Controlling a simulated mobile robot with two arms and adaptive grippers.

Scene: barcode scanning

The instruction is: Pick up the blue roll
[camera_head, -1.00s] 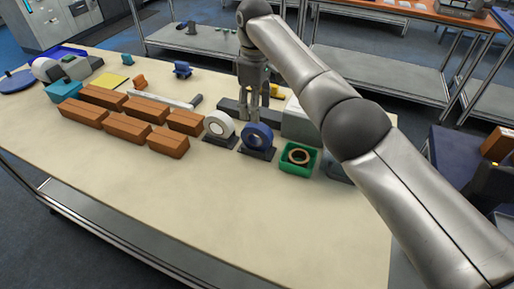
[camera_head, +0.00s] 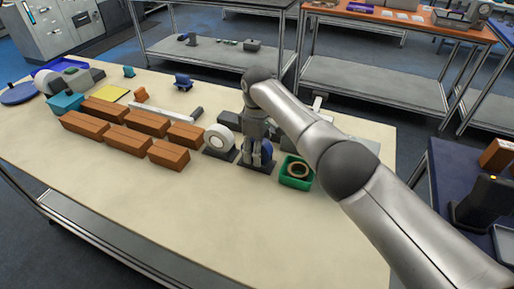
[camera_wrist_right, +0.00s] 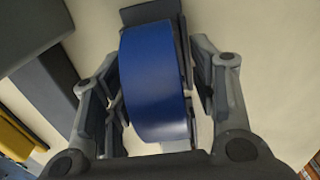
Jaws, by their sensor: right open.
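The blue roll (camera_head: 267,151) stands upright on a dark holder (camera_head: 262,167) on the table, mostly hidden behind my right gripper in the head view. In the right wrist view the blue roll (camera_wrist_right: 155,80) lies between the two fingers. My right gripper (camera_head: 257,163) points down at the roll. It is open, with one finger on each side; the right wrist view also shows this gripper (camera_wrist_right: 160,95). Whether a finger touches the roll I cannot tell. My left gripper is in neither view.
A white roll (camera_head: 220,139) stands on its own holder just left of the blue roll. A green box (camera_head: 296,182) with a tan ring stands close on the right. Several brown boxes (camera_head: 169,154) lie further left. The table's front (camera_head: 220,225) is clear.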

